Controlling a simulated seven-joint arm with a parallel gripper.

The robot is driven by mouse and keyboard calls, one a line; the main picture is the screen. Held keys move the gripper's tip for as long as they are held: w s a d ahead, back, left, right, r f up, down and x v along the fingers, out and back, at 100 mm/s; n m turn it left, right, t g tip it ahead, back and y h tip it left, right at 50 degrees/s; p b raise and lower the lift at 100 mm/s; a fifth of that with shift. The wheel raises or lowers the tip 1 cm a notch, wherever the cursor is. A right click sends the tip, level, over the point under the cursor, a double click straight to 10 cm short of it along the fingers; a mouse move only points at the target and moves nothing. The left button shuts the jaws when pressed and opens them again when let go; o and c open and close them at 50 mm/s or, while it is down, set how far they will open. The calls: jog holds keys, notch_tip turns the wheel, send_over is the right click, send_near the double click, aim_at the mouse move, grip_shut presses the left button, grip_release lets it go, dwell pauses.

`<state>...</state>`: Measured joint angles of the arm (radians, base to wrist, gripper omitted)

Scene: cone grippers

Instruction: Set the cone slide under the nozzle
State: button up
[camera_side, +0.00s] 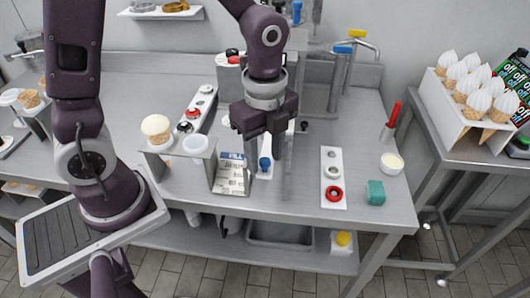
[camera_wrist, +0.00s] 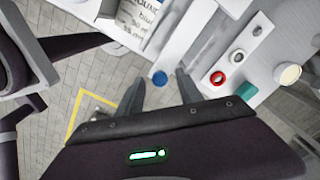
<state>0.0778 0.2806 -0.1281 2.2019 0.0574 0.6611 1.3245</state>
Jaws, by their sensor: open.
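I take the cone slide to be the narrow white plate (camera_side: 268,174) with a blue knob (camera_side: 264,164) near its front end. The knob also shows in the wrist view (camera_wrist: 160,78). My gripper (camera_side: 276,158) points down at this plate, its jaws open. In the wrist view my gripper (camera_wrist: 158,84) has a dark finger on either side of the blue knob, with gaps showing. I cannot tell whether the fingers are down at the knob's height. My arm hides the middle of the plate, and I cannot make out the nozzle for certain.
A printed card (camera_side: 231,174) stands close left of my gripper. A cone stand (camera_side: 188,160) holds a filled cone (camera_side: 156,128) further left. To the right are a white strip with a red ring (camera_side: 334,193), a teal block (camera_side: 375,192) and a small cup (camera_side: 391,163). Metal pipes (camera_side: 342,75) rise behind.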

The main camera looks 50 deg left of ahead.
notch_tip(320, 180, up, 7)
jog(key=shift+r, duration=0.1)
dwell(0.4)
notch_tip(320, 180, down, 7)
jog(key=shift+f, duration=0.15)
grip_shut()
dwell(1.5)
